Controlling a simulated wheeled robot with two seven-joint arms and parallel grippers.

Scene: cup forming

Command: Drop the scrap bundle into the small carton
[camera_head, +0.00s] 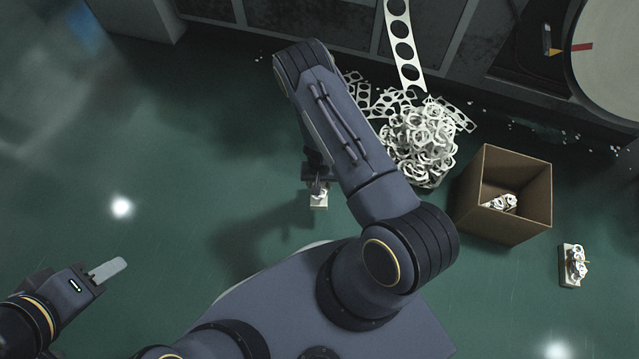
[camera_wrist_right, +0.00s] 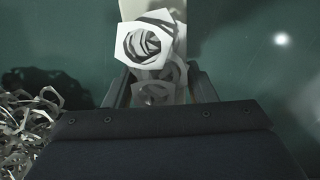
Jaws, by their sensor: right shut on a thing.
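My right gripper (camera_head: 318,184) hangs below my arm, left of the scrap pile, mostly hidden by the arm. It is shut on a scrap bundle (camera_head: 319,200), which also shows between the fingers in the right wrist view (camera_wrist_right: 152,48) as white ring-shaped offcuts with a pale block. The small brown carton (camera_head: 480,212) stands open-topped to the right, apart from the held bundle. Another white bundle (camera_head: 503,203) lies inside it. A further bundle (camera_head: 573,266) lies on the floor right of the carton. My left gripper (camera_head: 108,269) is at lower left, seen side-on and holding nothing visible.
A heap of loose white scrap (camera_head: 418,143) lies between my right arm and the carton. A punched strip (camera_head: 403,45) hangs above it. A machine with a round pale disc (camera_head: 610,50) stands at upper right. The green floor at left is clear.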

